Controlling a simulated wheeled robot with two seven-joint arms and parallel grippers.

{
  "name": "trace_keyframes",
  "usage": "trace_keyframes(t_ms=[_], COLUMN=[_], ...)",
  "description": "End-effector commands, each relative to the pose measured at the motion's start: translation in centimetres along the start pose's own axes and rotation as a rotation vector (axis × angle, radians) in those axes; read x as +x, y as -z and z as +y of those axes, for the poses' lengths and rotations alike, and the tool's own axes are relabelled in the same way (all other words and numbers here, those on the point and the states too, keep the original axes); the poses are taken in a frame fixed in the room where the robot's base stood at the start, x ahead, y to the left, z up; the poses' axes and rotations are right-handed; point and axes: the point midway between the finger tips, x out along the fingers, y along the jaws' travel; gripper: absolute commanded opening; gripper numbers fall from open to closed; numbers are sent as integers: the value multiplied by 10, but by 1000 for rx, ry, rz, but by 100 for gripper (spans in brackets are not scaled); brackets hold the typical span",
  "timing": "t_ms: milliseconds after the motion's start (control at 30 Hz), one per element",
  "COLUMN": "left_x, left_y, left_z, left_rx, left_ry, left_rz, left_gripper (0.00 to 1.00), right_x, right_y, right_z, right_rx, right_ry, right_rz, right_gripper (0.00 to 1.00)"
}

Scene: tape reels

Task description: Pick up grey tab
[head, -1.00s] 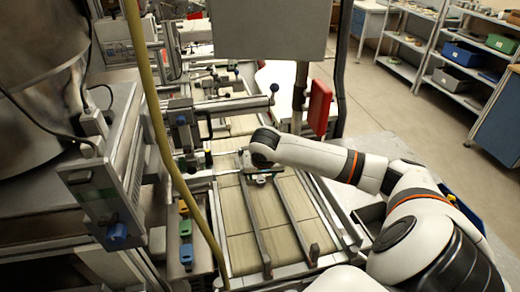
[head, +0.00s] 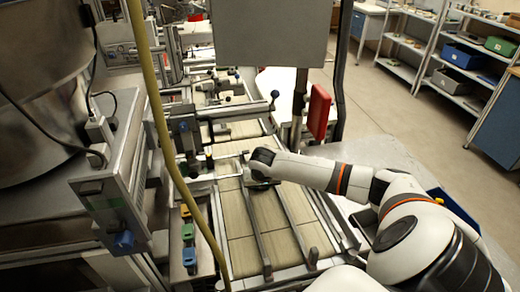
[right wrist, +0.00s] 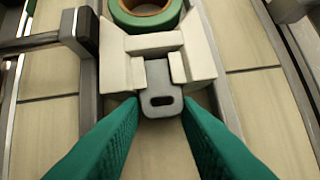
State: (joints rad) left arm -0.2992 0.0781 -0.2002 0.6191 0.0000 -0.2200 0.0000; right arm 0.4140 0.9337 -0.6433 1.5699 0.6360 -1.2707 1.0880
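The grey tab (right wrist: 159,104), with a dark slot near its end, sticks out from a beige holder (right wrist: 122,68) in the right wrist view. A green tape reel (right wrist: 146,15) sits behind it at the top edge, partly cut off. My right gripper (right wrist: 157,118) has its two green fingers spread, one on each side of the tab's near end, with clear gaps and nothing held. In the head view my right gripper (head: 260,184) is low over the conveyor, and the tab cannot be made out there. My left gripper is not in view.
Two dark metal rails (head: 258,232) run along the beige-tiled conveyor (head: 238,215). A metal bar with a black end (right wrist: 82,30) lies left of the holder. A yellow hose (head: 157,120) crosses the left side. A red box (head: 319,110) stands beyond my right arm.

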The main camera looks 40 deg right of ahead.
Motion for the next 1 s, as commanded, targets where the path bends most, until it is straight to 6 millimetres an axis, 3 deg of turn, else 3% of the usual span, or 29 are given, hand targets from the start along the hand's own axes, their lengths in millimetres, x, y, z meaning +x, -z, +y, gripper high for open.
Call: trace_keyframes(t_ms=[33, 100, 533, 1000], left_x=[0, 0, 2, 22], left_y=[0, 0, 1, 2], left_z=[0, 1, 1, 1], left_rx=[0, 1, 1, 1], left_ry=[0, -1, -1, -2], left_rz=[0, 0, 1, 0], left_gripper=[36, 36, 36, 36], right_x=[0, -1, -6, -81], right_y=[-3, -4, -8, -36], right_z=[-1, -1, 0, -1], right_rx=[3, 3, 5, 3], right_ry=[0, -1, -4, -5], right_rz=[-8, -8, -13, -9], right_gripper=[12, 1, 0, 0])
